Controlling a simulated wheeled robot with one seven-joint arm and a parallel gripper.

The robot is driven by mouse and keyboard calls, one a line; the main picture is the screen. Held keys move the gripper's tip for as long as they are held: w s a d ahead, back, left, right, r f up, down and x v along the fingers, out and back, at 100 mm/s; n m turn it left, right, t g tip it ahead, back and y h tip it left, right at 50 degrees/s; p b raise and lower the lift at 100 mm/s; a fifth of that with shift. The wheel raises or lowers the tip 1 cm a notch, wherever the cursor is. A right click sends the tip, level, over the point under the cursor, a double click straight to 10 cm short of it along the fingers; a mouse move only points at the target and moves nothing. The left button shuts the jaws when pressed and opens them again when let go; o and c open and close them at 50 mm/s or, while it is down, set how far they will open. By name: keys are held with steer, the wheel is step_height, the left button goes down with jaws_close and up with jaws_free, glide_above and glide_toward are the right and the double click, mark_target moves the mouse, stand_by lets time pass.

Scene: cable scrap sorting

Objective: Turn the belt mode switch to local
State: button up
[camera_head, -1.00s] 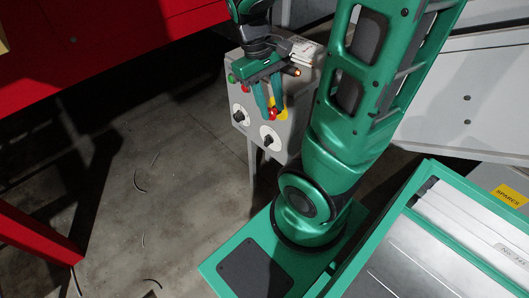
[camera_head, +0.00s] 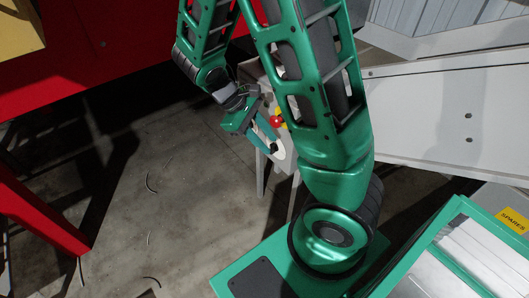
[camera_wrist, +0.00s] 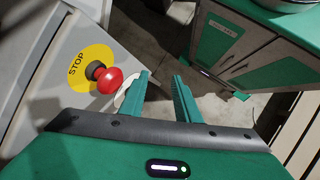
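The grey control box (camera_head: 249,73) stands mostly hidden behind my arm and gripper in the head view. Its red stop button (camera_head: 276,121) on a yellow disc shows beside my gripper. The button also shows large at the left of the wrist view (camera_wrist: 110,80). A white dial plate (camera_head: 284,157) is partly visible beyond my fingers; in the wrist view a sliver of white dial (camera_wrist: 127,97) shows behind the left finger. The switch knobs and their positions are hidden. My gripper (camera_wrist: 160,76) is open and empty, close in front of the panel, its fingers apart.
A red machine (camera_head: 120,45) fills the upper left, with a red leg (camera_head: 40,215) below. A green-framed cabinet (camera_head: 420,245) stands at the lower right, near a "SPARES" label (camera_head: 512,218). Open concrete floor (camera_head: 190,210) lies at left, with several cable scraps.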

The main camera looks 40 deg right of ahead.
step_height(320, 180, down, 7)
steer(key=w+a+n+h, duration=0.2)
steer(key=n+h, duration=0.3)
steer(key=n+t+h, duration=0.5)
steer(key=n+h, duration=0.3)
steer(key=n, duration=0.1)
glide_toward(270, 148)
steer(key=d, duration=0.8)
steer(key=shift+w+d+f, duration=0.15)
steer(key=shift+w+d, duration=0.05)
